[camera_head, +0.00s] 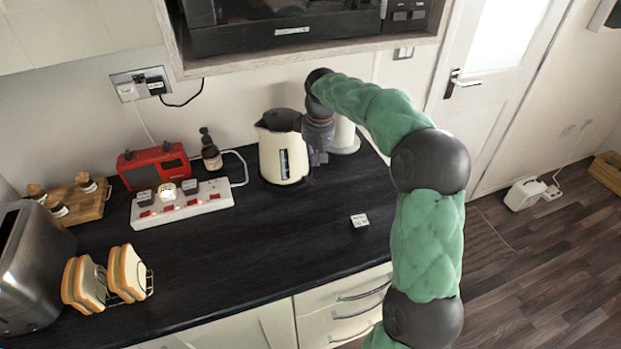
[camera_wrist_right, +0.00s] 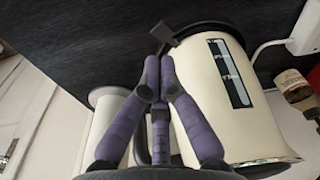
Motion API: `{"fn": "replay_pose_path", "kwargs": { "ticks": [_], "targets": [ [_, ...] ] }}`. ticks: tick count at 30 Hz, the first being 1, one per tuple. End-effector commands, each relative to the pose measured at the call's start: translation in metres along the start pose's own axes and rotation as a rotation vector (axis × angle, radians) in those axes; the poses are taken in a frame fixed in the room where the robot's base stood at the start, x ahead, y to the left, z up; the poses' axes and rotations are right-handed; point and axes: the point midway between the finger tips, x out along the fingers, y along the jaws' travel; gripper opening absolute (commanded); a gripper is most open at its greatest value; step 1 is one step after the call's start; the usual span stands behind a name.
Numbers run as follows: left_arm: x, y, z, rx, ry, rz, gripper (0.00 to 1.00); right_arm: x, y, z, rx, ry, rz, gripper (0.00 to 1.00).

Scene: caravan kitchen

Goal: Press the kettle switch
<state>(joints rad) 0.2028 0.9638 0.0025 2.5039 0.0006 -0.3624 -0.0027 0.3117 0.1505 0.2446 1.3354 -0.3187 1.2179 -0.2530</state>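The cream kettle (camera_head: 276,158) with a dark lid stands upright on the black worktop near the wall. In the right wrist view its cream body (camera_wrist_right: 240,120) with a dark window strip fills the right half. A dark grey tab (camera_wrist_right: 163,32), apparently the switch, sticks out from the kettle's dark base. My right gripper (camera_head: 319,158) is low at the kettle's right side. In the wrist view its purple fingertips (camera_wrist_right: 160,58) are together, with nothing seen between them, just short of the tab in the picture; contact cannot be told. My left gripper is not in view.
A white cylinder (camera_head: 345,136) stands right behind my gripper. Left of the kettle are a bottle (camera_head: 211,155), a red radio (camera_head: 153,165) and a power strip (camera_head: 205,203). A small white block (camera_head: 359,221) lies in front. A microwave shelf (camera_head: 300,55) overhangs; the middle worktop is clear.

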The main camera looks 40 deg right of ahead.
Motion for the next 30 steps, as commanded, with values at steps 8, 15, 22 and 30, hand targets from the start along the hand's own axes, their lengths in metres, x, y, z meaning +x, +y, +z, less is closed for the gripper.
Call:
{"fn": "replay_pose_path", "kwargs": {
  "ticks": [8,15,22,30],
  "targets": [
    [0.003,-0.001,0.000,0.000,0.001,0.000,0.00,0.004,0.000,0.000,0.000,0.000,0.000,0.00],
    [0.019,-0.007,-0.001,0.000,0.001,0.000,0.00,0.023,0.000,0.000,0.000,0.000,-0.001,0.00],
    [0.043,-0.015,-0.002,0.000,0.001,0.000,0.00,0.050,0.000,0.001,0.000,0.000,-0.001,0.00],
    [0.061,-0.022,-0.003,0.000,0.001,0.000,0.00,0.070,0.000,0.000,0.000,0.001,0.000,0.00]
  ]
}}
